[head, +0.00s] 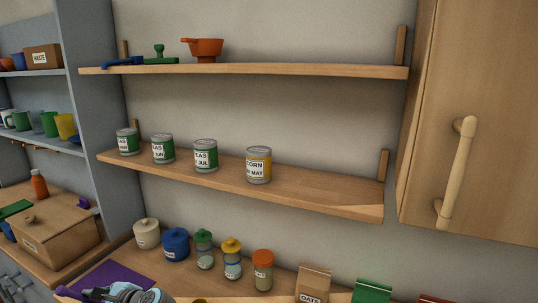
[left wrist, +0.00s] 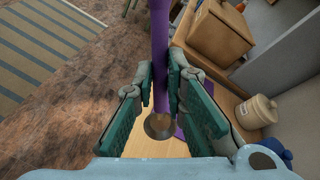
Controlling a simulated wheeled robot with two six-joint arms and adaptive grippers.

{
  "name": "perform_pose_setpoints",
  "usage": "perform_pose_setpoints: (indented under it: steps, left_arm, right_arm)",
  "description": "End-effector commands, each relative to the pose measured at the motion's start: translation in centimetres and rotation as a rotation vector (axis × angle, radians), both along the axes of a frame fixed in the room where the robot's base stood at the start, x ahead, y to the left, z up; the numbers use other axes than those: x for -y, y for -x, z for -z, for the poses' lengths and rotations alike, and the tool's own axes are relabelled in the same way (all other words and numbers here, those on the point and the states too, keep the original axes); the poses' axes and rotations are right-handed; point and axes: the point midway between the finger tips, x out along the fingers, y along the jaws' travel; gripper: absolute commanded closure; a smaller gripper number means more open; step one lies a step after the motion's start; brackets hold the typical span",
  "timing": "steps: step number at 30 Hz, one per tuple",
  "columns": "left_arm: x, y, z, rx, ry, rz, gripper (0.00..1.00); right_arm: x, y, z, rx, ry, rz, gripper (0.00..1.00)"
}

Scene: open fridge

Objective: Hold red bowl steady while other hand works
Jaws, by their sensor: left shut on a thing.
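My left gripper (left wrist: 160,98) is shut on a long purple handle (left wrist: 160,50), which runs up between its green-padded fingers in the left wrist view. A small round thing with a brown inside (left wrist: 160,126) shows below the handle; I cannot tell if the two are joined. In the head view part of my left gripper (head: 125,294) shows at the bottom edge. No clear red bowl shows; an orange-red, pan-like vessel with a handle (head: 206,48) stands on the upper shelf, away from the gripper. My right gripper is in neither view.
Several labelled cans stand on the middle shelf (head: 330,190), whose right part is clear. Lidded jars (head: 263,270) and a blue pot (head: 175,244) stand on the counter below. A cabinet door handle (head: 456,172) sticks out at right.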

Motion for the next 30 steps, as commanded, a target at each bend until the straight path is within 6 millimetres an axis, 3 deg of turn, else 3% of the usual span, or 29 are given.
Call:
perform_pose_setpoints:
  steps: [15, 24, 30]
  left_arm:
    - [0.0, 0.0, -0.3, 0.000, 0.000, 0.001, 1.00]
    - [0.0, 0.0, -6.3, 0.000, 0.000, 0.001, 1.00]
    - [0.0, 0.0, -6.9, 0.000, 0.000, 0.000, 1.00]
  right_arm:
    - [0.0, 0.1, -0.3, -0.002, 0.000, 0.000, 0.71]
    - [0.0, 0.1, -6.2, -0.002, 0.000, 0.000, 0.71]
    - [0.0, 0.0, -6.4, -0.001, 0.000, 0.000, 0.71]
